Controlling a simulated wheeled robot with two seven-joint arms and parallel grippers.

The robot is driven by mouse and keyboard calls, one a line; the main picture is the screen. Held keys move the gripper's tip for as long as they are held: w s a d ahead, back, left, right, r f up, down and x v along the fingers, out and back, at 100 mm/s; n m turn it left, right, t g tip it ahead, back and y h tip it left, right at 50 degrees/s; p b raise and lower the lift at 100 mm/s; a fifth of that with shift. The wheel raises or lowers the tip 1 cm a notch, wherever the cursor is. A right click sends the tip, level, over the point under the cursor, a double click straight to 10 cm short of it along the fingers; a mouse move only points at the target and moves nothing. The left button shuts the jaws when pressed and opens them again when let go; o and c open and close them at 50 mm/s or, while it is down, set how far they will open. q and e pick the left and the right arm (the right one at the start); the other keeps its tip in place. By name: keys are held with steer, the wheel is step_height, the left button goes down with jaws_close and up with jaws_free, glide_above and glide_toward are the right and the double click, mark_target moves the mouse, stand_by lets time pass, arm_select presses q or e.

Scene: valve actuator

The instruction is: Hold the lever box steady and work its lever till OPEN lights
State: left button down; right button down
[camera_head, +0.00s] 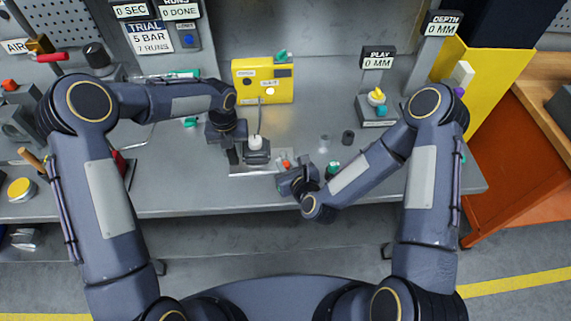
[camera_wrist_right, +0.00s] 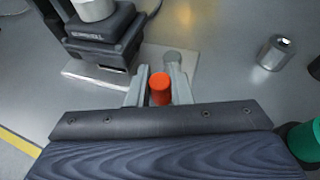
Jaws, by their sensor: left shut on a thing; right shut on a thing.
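The lever box (camera_head: 258,152) is a dark block with a white round top, standing on a pale plate (camera_head: 238,169) on the bench. In the right wrist view the lever box (camera_wrist_right: 103,38) is at upper left. My left gripper (camera_head: 239,150) is shut on the box from its left side; its fingers are partly hidden. My right gripper (camera_wrist_right: 158,85) is shut on the orange lever end (camera_wrist_right: 160,90), right of the box. A yellow box (camera_head: 262,72) behind has two round lamps; the right one looks pale and bright, the left one dark. Its labels are too small to read.
A dark cylinder (camera_head: 348,137) and a green-topped piece (camera_head: 333,168) stand right of my right gripper. A stand with a yellow knob (camera_head: 377,97) is further right. A thin cable runs from the yellow box towards the lever box. The front bench edge is close.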

steer(key=shift+w+d+n+g+y, duration=0.1)
steer(key=shift+d+n+g+y, duration=0.2)
steer(key=shift+d+n+y, duration=0.4)
steer(key=shift+n+g+y, duration=0.4)
steer(key=shift+n+y, duration=0.2)
steer(key=shift+y, duration=0.1)
steer(key=c, duration=1.6)
jaws_free()
steer(key=shift+d, duration=0.1)
steer(key=v, duration=1.2)
